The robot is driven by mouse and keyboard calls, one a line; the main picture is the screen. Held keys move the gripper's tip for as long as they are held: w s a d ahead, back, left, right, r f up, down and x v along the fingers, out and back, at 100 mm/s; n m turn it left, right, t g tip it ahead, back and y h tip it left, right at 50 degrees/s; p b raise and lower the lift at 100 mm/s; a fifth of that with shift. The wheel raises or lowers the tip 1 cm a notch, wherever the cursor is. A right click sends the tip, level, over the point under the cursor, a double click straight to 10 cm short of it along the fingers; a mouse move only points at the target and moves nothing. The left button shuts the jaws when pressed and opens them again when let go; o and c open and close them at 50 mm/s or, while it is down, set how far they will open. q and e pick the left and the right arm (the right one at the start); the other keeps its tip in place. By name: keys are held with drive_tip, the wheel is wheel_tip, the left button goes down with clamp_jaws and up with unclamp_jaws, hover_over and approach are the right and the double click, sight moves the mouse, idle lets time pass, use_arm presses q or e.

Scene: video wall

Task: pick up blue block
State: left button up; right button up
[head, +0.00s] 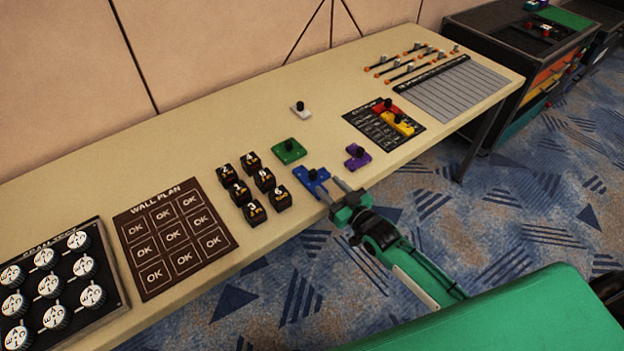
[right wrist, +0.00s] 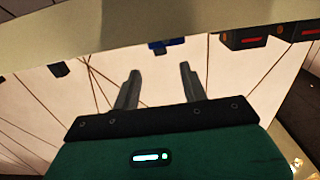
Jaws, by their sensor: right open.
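The blue block (head: 310,186), a flat piece with a black knob, lies near the front edge of the long table. My right gripper (head: 331,188) is open, its two grey fingers at the front edge just right of the block. In the right wrist view the fingers (right wrist: 160,72) are spread with nothing between them. The blue block (right wrist: 170,43) shows beyond the tips, partly cut off by the table edge. I cannot tell whether a finger touches it. My left gripper is not in view.
Several black numbered cubes (head: 254,213) stand left of the blue block. The wall plan board (head: 174,237) lies farther left.

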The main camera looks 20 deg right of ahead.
sight(315, 173)
drive_tip(key=shift+p+x, duration=0.45)
drive_tip(key=shift+x, duration=2.45)
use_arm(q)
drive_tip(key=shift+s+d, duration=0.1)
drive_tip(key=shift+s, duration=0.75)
use_arm(e)
drive_tip(key=shift+f, duration=0.1)
clamp_jaws()
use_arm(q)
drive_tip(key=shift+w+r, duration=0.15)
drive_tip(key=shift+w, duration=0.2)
